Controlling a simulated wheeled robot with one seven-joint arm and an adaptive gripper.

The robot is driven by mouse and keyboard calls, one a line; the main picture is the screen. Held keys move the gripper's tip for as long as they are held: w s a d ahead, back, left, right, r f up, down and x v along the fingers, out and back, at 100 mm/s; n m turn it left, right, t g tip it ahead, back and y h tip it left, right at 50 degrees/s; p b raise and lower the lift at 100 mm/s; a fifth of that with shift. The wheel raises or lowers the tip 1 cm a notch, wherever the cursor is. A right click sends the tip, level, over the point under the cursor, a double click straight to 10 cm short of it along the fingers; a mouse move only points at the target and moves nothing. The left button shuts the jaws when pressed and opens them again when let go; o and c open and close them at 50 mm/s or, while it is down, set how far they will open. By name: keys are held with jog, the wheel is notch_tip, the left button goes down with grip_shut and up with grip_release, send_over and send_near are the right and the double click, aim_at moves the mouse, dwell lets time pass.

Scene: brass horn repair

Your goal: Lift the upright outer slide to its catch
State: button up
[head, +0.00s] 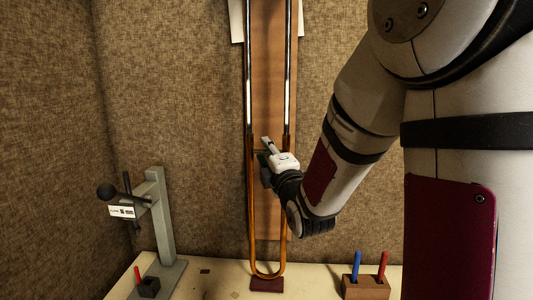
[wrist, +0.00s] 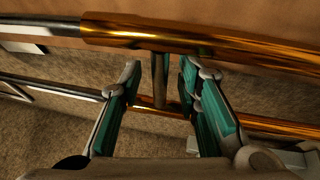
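The outer slide (head: 253,215) is a long brass U standing upright, its curved bottom at a dark red block (head: 267,285). Silver inner tubes (head: 249,75) run up from its top, in front of a wooden board (head: 268,110). In the wrist view the brass tubes (wrist: 200,36) cross the picture, joined by a thin cross brace (wrist: 160,80). My gripper (wrist: 160,72) is open, with one green-padded finger on each side of the brace and gaps visible beside it. In the head view my gripper (head: 265,148) is at the slide's upper part. The catch cannot be made out.
A grey stand (head: 160,215) with a dark knob and a white label is at the left. A small dark block (head: 149,288) with a red piece is at its foot. A wooden holder (head: 365,288) with blue and red tools stands right of the slide.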

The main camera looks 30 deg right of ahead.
grip_shut()
jog(key=shift+r, duration=0.1)
notch_tip(320, 180, up, 32)
jog(key=p, duration=0.4)
jog(key=shift+r, duration=0.25)
jog(key=shift+s+r, duration=0.1)
jog(key=shift+c, duration=2)
grip_release()
jog(key=o, duration=0.4)
